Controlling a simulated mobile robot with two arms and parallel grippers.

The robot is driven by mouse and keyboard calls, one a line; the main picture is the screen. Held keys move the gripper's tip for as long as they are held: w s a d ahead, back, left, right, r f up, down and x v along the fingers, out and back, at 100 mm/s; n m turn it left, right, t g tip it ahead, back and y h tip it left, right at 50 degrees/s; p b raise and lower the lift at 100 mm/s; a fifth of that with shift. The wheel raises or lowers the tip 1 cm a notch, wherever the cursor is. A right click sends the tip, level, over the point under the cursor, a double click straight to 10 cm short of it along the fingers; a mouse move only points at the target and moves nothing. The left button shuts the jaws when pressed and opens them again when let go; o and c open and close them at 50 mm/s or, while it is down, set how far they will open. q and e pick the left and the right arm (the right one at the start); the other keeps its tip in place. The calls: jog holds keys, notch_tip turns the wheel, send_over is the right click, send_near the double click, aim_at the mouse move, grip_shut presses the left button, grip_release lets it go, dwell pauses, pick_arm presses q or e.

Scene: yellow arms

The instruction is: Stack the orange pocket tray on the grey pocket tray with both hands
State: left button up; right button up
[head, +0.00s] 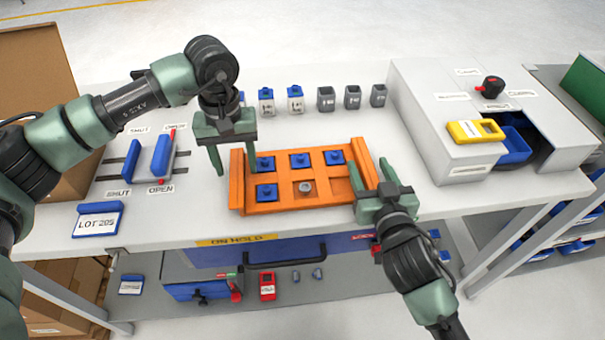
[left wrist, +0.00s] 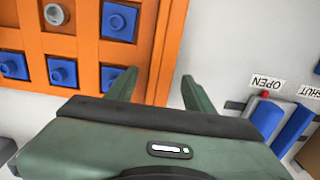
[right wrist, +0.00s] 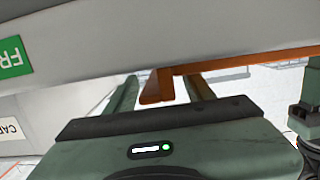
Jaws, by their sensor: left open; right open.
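The orange pocket tray (head: 300,204) lies on the white bench top. Several of its pockets hold blue pieces, and one holds a round grey piece. My left gripper (head: 235,170) is open, its fingers on either side of the tray's left end wall. In the left wrist view that wall (left wrist: 165,50) runs between the spread fingers (left wrist: 158,88). My right gripper (head: 371,168) is open at the right end. In the right wrist view an orange end part (right wrist: 158,88) sits between its fingers (right wrist: 160,90). I cannot make out a grey pocket tray.
Blue-and-white and grey holders (head: 325,98) stand in a row behind the tray. Blue sliders (head: 162,155) and a LOT 205 sign (head: 98,219) are at the left. Bare bench lies between tray and cabinet.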

pick_arm(q)
grip_shut()
pick_arm(e)
grip_shut()
pick_arm(q)
jog(key=shift+r, duration=0.1)
